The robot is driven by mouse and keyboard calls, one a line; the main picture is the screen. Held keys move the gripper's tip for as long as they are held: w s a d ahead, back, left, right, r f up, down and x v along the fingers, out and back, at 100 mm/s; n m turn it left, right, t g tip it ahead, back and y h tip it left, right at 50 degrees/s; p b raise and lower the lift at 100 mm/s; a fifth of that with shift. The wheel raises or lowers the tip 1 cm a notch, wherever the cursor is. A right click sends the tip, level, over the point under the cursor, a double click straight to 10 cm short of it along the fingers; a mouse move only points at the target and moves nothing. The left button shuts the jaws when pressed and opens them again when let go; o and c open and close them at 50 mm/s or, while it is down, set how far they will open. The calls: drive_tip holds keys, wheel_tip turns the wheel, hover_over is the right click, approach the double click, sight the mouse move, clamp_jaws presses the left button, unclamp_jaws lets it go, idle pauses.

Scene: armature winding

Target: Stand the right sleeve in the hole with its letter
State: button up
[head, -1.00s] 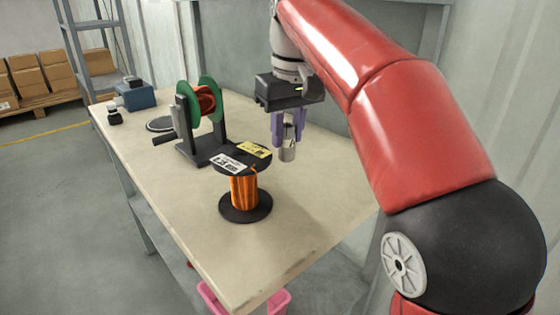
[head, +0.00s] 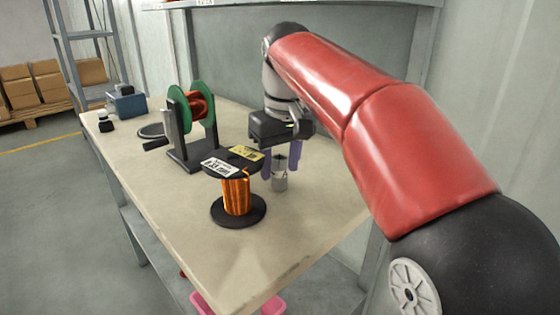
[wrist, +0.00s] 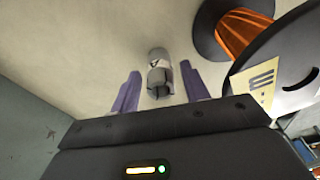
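A small grey metal sleeve (head: 280,180) is upright on or just above the bench, behind and right of the orange wire spool. In the wrist view the sleeve (wrist: 157,72) has a dark mark on its side and a slotted, open near end. My gripper (head: 281,160) is over it, pointing down, with one purple finger on each side. In the wrist view my gripper (wrist: 160,92) is open, with a narrow gap between each finger and the sleeve. I cannot read the letter, and I cannot make out a lettered hole.
The spool of orange wire (head: 238,197) with a labelled black top flange stands close on the left of my gripper. A green-flanged reel on a black stand (head: 190,130) is behind it. A blue box (head: 127,104) sits at the far left. The bench front (head: 250,270) is clear.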

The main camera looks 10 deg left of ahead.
sight(284, 165)
wheel_tip(284, 165, up, 12)
drive_tip(key=s+p, duration=0.1)
drive_tip(key=p, duration=0.1)
drive_tip(key=shift+d, duration=0.4)
drive_tip(key=shift+s+r, duration=0.1)
